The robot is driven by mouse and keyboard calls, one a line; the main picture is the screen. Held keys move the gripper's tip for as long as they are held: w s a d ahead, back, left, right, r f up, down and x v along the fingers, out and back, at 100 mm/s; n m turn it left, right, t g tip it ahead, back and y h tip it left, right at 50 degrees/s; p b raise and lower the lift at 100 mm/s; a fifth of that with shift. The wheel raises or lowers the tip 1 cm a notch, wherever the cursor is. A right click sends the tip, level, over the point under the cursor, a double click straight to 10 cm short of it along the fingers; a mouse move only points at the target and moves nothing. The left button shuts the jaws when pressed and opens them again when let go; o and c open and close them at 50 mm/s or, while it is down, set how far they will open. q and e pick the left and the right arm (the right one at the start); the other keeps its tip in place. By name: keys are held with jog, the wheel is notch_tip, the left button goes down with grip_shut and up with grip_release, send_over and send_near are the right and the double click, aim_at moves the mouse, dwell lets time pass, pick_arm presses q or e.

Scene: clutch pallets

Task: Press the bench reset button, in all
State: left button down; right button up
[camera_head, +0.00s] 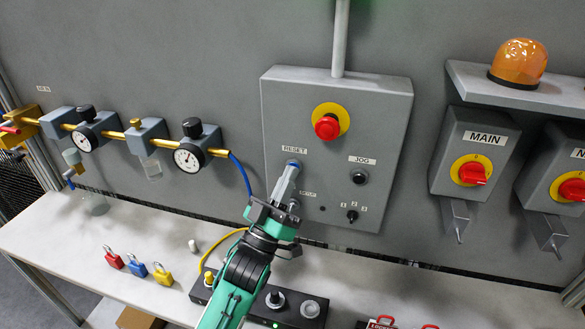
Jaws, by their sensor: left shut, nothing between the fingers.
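The fingers cover the lower part of the button. I cannot tell from this view whether the tips touch it or how far it is pressed. My right gripper is not in view.
A red emergency stop (327,127), a black JOG button (359,176) and a selector knob (352,215) are close by on the box. Gauges (188,158) are to the left, MAIN switches (473,173) right. Padlocks (137,266) stand on the bench (60,232).

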pick_arm(q)
jog(key=shift+s, duration=0.15)
jog(key=shift+s+a, duration=0.3)
jog(key=shift+s, duration=0.4)
jog(key=shift+p, duration=0.3)
jog(key=s, duration=0.1)
jog(key=s+a, duration=0.1)
jog(key=s, duration=0.1)
jog(key=s+p, duration=0.1)
jog(key=shift+s+a, duration=0.25)
jog(key=shift+s, duration=0.15)
